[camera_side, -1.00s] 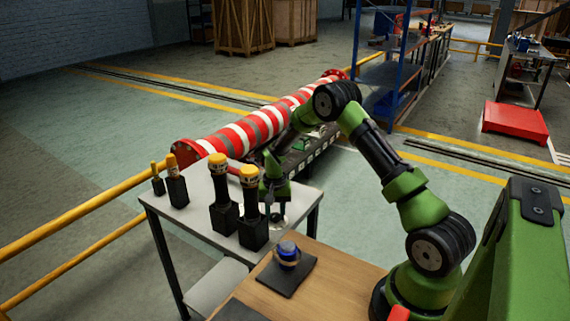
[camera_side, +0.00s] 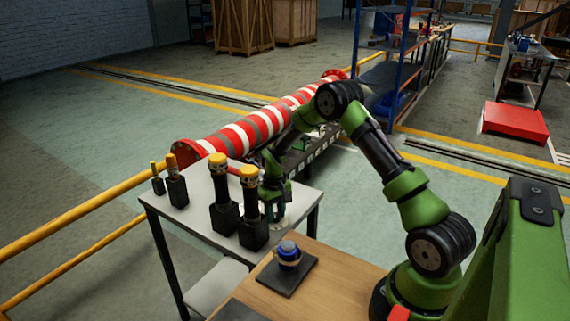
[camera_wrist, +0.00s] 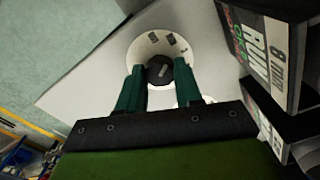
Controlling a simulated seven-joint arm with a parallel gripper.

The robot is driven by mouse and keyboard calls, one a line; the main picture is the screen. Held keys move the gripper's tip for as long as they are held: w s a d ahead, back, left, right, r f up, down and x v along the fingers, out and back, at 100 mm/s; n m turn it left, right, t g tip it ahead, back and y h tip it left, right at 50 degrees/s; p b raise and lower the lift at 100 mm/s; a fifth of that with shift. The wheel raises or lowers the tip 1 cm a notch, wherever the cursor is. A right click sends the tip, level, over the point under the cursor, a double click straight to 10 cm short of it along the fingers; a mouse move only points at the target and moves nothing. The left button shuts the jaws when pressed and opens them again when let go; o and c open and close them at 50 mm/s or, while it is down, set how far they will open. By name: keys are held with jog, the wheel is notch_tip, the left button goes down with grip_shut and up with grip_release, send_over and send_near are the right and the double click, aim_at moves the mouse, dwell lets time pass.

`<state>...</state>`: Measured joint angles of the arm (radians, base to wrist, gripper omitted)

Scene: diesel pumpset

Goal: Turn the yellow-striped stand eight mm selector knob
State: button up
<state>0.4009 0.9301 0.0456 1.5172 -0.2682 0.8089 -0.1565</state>
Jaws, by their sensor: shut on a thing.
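In the wrist view a dark round knob (camera_wrist: 161,71) with a pale pointer mark sits in the middle of a white round dial (camera_wrist: 146,45) with small dark marks. My gripper (camera_wrist: 159,68) has its two green fingers on either side of the knob, shut on it. A black block (camera_wrist: 262,60) marked "8 mm" stands right of the dial. In the side view my gripper (camera_side: 277,213) points down at the table behind the nearer yellow-topped black stand (camera_side: 252,205); that stand hides part of the gripper and dial. I cannot make out its stripes.
Another tall yellow-topped stand (camera_side: 222,198) and two smaller ones (camera_side: 176,182) stand to the left on the grey table (camera_side: 200,178). A blue-topped device (camera_side: 288,256) sits on a dark pad on the wooden bench. A red-and-white striped pipe (camera_side: 250,127) lies behind.

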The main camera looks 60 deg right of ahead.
aim_at(275, 215)
dwell(0.3)
jog(key=o, duration=1)
jog(key=shift+o, duration=0.2)
notch_tip(275, 215, up, 17)
